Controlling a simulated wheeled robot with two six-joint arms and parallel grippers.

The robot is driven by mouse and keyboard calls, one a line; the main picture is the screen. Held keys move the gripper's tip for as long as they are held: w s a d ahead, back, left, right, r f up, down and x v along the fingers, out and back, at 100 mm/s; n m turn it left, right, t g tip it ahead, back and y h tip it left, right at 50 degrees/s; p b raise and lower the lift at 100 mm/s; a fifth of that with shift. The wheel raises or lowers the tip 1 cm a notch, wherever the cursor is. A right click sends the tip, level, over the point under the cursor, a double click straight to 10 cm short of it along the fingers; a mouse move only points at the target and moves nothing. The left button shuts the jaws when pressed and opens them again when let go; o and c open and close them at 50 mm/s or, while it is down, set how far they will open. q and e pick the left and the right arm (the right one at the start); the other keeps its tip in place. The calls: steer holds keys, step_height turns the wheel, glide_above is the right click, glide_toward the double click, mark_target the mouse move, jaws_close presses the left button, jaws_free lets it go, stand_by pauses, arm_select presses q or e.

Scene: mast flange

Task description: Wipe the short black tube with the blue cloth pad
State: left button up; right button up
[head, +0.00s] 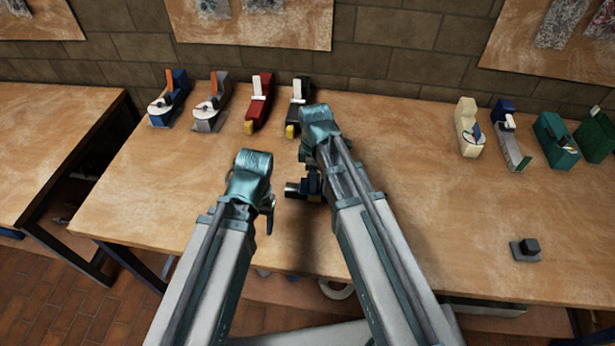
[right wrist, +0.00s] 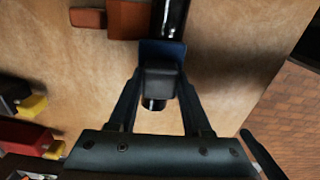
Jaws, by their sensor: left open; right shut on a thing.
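The short black tube (right wrist: 171,16) shows in the right wrist view, shiny and dark, running beneath the blue cloth pad (right wrist: 163,52). A dark round end shows below the pad's black grip block (right wrist: 160,82). My right gripper (right wrist: 160,85) is shut on this block, with the pad across the tube; whether the pad touches it I cannot tell. In the head view my right gripper (head: 313,182) is largely hidden by its arm, beside a short grey-black cylinder end (head: 291,189). My left gripper (head: 269,208) is open, left of it, mostly hidden by its wrist.
A reddish-brown block (right wrist: 128,18) stands beside the tube. Several tape dispensers line the wooden table's (head: 420,190) back, including a red one (head: 259,102) and a teal one (head: 554,140). A small black block on a plate (head: 528,248) sits at right. The table's right-centre is clear.

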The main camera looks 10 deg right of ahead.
steer(key=shift+s+d, duration=0.2)
steer(key=shift+d, duration=0.35)
steer(key=shift+s+d, duration=0.15)
steer(key=shift+d, duration=0.35)
arm_select(q)
steer(key=shift+r, duration=0.1)
arm_select(e)
steer(key=shift+r, duration=0.15)
arm_select(q)
step_height(320, 180, up, 6)
steer(key=p, duration=0.6)
arm_select(e)
step_height(320, 180, up, 6)
steer(key=shift+f, duration=0.1)
arm_select(q)
step_height(320, 180, up, 3)
steer(key=p, duration=0.3)
arm_select(e)
step_height(320, 180, up, 3)
steer(key=shift+r, duration=0.1)
